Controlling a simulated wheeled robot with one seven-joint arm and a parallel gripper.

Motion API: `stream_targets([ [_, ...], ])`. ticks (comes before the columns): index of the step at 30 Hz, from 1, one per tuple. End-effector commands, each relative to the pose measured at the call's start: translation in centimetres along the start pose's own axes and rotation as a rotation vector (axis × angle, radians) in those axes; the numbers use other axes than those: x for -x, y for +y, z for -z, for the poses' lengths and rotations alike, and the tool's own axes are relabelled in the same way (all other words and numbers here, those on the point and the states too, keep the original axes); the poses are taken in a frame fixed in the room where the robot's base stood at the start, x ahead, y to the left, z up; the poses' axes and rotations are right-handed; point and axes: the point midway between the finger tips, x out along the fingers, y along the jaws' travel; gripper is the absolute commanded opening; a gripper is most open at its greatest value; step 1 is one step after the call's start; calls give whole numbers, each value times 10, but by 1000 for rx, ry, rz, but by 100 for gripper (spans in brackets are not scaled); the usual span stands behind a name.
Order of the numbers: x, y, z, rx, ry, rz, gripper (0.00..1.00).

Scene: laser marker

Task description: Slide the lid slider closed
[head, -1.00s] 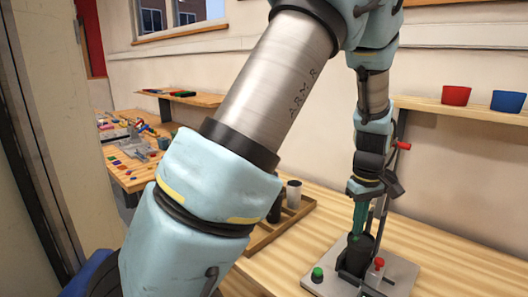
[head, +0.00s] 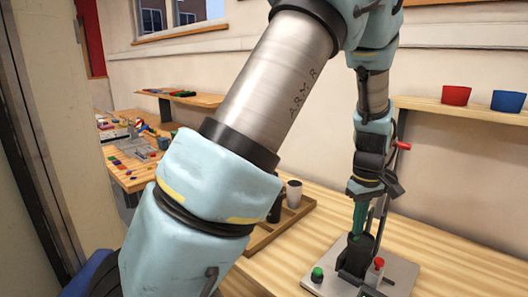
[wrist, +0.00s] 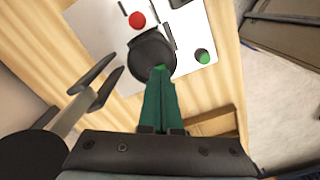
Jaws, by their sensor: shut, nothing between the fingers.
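A black tumbler (head: 357,256) stands in a fixture on a light grey base plate (head: 402,274). Its round dark lid (wrist: 148,49) faces the camera in the wrist view. I cannot make out the lid slider; the fingertips cover part of the lid. My gripper (head: 356,236) has green fingers, pressed together with nothing between them. It points down at the lid top from above. In the wrist view my gripper's tips (wrist: 160,70) overlap the near edge of the lid; they look touching or very close to it.
A red knob (wrist: 137,20) and a green button (wrist: 202,56) sit on the plate on either side of the tumbler. A tall post with a red-handled lever (head: 402,146) rises behind my gripper. A wooden tray (head: 262,240) with cups stands to the left.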

Motion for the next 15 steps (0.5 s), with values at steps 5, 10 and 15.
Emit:
stream_targets([
  [5, -3, 0, 0, 0, 0, 0, 0],
  [10, -6, 0, 0, 0, 0, 0, 0],
  [15, -8, 0, 0, 0, 0, 1, 0],
])
